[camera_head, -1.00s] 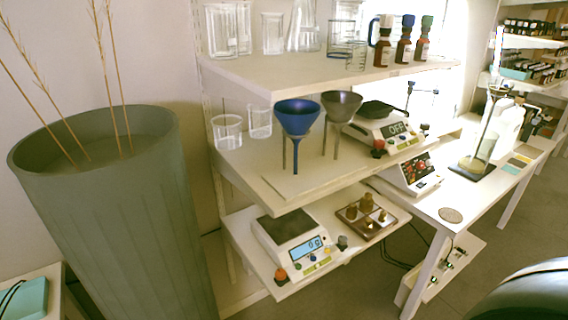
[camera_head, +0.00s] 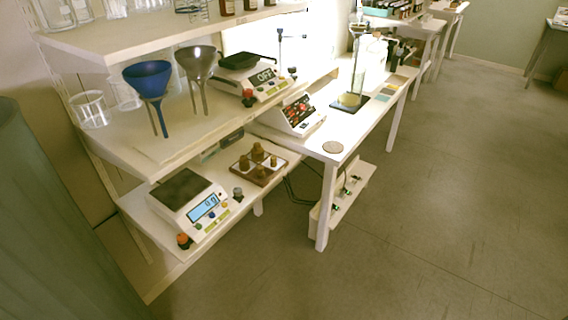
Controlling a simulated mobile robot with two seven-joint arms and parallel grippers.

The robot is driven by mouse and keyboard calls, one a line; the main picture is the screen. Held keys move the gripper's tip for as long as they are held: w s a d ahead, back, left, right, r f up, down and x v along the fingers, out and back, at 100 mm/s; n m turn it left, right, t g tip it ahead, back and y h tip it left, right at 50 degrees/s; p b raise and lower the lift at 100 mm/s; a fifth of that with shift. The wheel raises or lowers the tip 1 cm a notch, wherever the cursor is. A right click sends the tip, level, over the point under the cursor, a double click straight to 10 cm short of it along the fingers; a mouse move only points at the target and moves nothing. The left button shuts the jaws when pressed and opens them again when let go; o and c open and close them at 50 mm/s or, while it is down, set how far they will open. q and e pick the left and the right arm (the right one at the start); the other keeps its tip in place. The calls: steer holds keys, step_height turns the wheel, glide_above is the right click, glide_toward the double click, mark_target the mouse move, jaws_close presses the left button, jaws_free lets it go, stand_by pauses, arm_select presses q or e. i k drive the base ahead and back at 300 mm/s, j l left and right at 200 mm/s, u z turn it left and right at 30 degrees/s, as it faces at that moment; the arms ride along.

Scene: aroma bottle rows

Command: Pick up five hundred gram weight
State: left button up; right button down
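Several brass weights (camera_head: 258,152) stand on a brown wooden tray (camera_head: 262,180) on the low shelf, right of a white scale. They differ in size, but I cannot read which one is five hundred grams. A small grey weight-like piece (camera_head: 238,194) stands between the scale and the tray. The white scale (camera_head: 196,205) has a dark pan and a lit blue display. Neither of my grippers shows in the head view.
A blue funnel (camera_head: 148,80) and a grey funnel (camera_head: 197,66) stand on the shelf above, with another scale (camera_head: 262,84). A white table (camera_head: 335,143) stands to the right. A large grey-green planter (camera_head: 55,230) fills the left edge. The floor (camera_head: 400,240) in front is clear.

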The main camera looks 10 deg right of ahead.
mark_target(244, 164)
steer(key=i+l+u, duration=0.15)
steer(key=i, duration=0.3)
steer(key=i+l+u, duration=0.1)
steer(key=i+l, duration=0.2)
steer(key=i, duration=0.15)
steer(key=i+l+u, duration=0.15)
steer(key=i+l, duration=0.15)
steer(key=i, duration=0.15)
steer(key=u, duration=0.95)
